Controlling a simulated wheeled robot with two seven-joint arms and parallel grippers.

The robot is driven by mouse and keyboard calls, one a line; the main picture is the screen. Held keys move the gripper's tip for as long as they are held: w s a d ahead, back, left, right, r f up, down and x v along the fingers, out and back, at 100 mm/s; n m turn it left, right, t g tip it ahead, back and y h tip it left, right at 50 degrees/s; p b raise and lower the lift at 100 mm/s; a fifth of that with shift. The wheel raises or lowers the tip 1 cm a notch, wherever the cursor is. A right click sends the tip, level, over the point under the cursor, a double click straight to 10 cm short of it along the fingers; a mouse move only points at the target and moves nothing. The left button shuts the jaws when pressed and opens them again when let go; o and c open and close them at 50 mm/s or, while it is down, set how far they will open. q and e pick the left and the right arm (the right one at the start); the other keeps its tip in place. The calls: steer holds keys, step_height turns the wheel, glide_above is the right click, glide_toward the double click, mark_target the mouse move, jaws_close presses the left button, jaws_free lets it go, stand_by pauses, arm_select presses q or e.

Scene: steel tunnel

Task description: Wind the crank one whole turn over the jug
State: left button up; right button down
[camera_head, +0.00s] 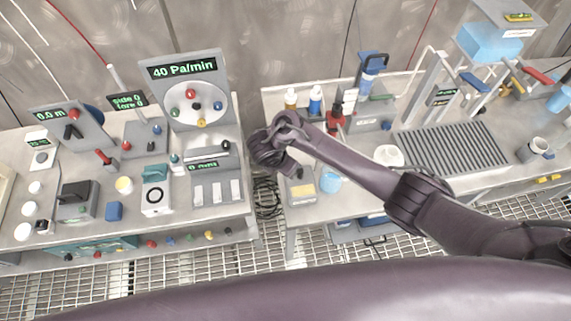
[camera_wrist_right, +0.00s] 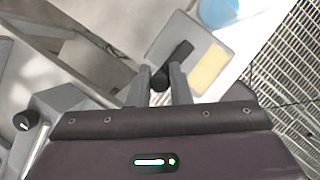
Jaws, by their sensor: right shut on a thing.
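My right gripper (camera_head: 293,171) reaches in from the right over the front left corner of the right-hand bench. In the right wrist view its two fingers (camera_wrist_right: 161,78) are closed around the dark round knob of the crank (camera_wrist_right: 180,52). The crank's short black arm lies across a grey box (camera_wrist_right: 186,35) with a pale yellow panel; the box also shows in the head view (camera_head: 302,201). A light blue round vessel, perhaps the jug (camera_head: 330,181), stands just right of the box, and it also shows in the wrist view (camera_wrist_right: 219,11). My left gripper is out of view.
A gap with coiled dark cables (camera_head: 266,195) separates the left bench from the right one. A white bowl (camera_head: 389,156) and a slatted rack (camera_head: 450,148) stand further right. Small bottles (camera_head: 315,100) stand behind. A tall panel reads 40 Pa/min (camera_head: 187,75).

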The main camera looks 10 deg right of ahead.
steer(key=c, duration=1.3)
jaws_free()
steer(key=shift+s+a+r, duration=0.15)
steer(key=shift+a+r, duration=0.1)
steer(key=shift+r, duration=0.25)
steer(key=shift+v, duration=3.35)
steer(key=shift+d, duration=0.1)
